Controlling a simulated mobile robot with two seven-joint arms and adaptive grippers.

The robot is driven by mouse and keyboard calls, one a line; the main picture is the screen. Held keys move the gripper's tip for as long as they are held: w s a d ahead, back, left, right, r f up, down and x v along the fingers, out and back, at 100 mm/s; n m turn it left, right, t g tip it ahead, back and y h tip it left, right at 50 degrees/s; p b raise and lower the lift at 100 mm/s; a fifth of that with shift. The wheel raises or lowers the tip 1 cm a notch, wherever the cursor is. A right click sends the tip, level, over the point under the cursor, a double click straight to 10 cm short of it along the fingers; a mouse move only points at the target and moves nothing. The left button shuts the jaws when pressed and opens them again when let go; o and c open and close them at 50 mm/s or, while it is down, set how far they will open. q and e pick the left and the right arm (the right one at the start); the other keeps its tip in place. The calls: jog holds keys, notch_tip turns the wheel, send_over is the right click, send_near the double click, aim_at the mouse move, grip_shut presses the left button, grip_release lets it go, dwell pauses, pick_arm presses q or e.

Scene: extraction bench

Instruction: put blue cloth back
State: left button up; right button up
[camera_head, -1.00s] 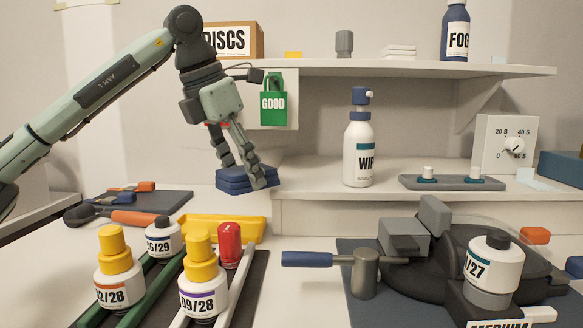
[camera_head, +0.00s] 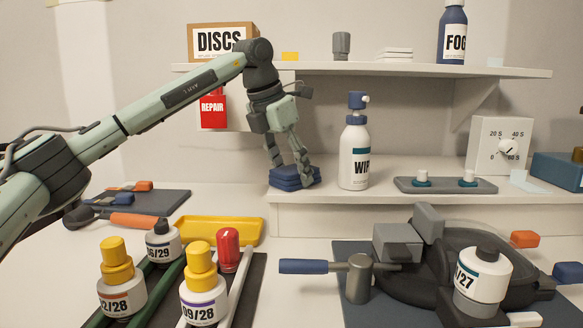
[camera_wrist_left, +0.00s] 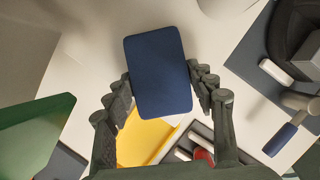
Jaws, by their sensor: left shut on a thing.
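The blue cloth (camera_head: 294,180) is a folded, layered dark blue pad. My left gripper (camera_head: 291,166) is shut on it, pointing down, with fingers on opposite sides. In the head view the cloth is at the left end of the lower shelf (camera_head: 330,199), left of the white wipe bottle (camera_head: 354,158). I cannot tell whether it touches the shelf. In the left wrist view the cloth (camera_wrist_left: 158,72) sits between the fingers of my left gripper (camera_wrist_left: 160,90). My right gripper is not in view.
A red REPAIR tag (camera_head: 213,110) hangs behind my left arm. The upper shelf (camera_head: 400,69) is above. A yellow tray (camera_head: 220,231) and several bottles stand on the bench below. The blue-handled tool (camera_head: 303,267) is lower right.

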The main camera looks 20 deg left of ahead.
pick_arm(q)
jog(key=shift+d, duration=0.1)
jog(key=shift+f, duration=0.15)
jog(key=o, duration=1.2)
jog(key=shift+c, duration=0.2)
jog(key=shift+r, duration=0.25)
jog(key=v, duration=1.1)
jog(key=shift+s+r, duration=0.2)
jog(key=shift+r, duration=0.15)
